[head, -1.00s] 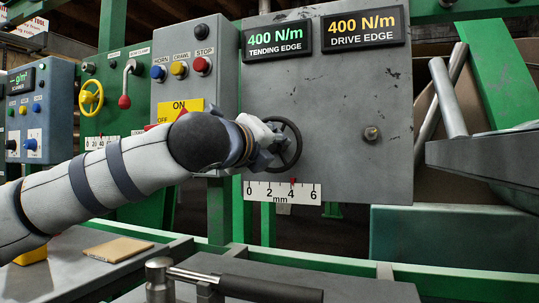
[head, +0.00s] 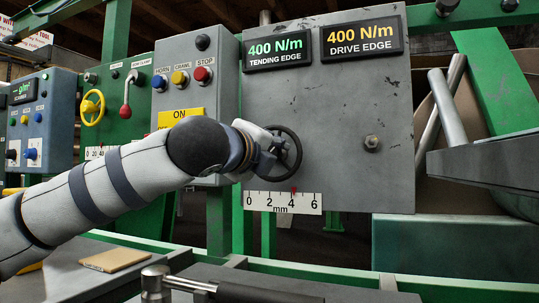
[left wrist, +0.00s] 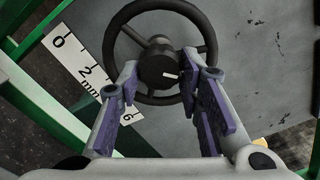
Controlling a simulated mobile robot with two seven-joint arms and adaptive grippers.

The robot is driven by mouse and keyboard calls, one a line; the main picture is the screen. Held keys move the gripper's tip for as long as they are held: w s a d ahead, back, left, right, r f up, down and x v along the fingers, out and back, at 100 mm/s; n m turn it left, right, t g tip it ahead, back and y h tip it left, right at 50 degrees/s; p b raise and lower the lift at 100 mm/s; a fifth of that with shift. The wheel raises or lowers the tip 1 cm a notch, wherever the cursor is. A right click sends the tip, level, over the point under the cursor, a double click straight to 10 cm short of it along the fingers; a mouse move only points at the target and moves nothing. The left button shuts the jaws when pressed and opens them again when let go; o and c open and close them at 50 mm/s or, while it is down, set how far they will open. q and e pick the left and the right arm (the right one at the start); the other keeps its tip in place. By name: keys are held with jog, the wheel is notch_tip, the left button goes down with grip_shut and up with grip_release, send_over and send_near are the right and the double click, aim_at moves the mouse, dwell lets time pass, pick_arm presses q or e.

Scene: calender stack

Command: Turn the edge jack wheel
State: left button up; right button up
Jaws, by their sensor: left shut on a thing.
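The edge jack wheel (head: 299,152) is a dark handwheel on the front of the grey panel, below the tension displays. My left gripper (head: 266,154) is at the wheel, with the arm reaching in from the left. In the left wrist view, its two purple-padded fingers (left wrist: 160,66) stand on either side of the wheel's dark hub (left wrist: 158,72), shut on the wheel. The white mm scale (head: 282,202) is below the wheel, with a small red pointer near 4. It also shows in the left wrist view (left wrist: 85,70). My right gripper is out of sight.
A panel with an ON/OFF label and coloured buttons (head: 180,78) is left of the wheel. A yellow handwheel (head: 91,107) and red-knobbed lever (head: 126,110) are farther left. A bolt (head: 372,143) sticks out right of the wheel. A metal tool (head: 156,284) lies in front, below.

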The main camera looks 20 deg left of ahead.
pick_arm(q)
jog(key=o, duration=1.2)
jog(key=shift+c, duration=0.2)
jog(key=s, duration=1.2)
jog(key=shift+a, duration=0.2)
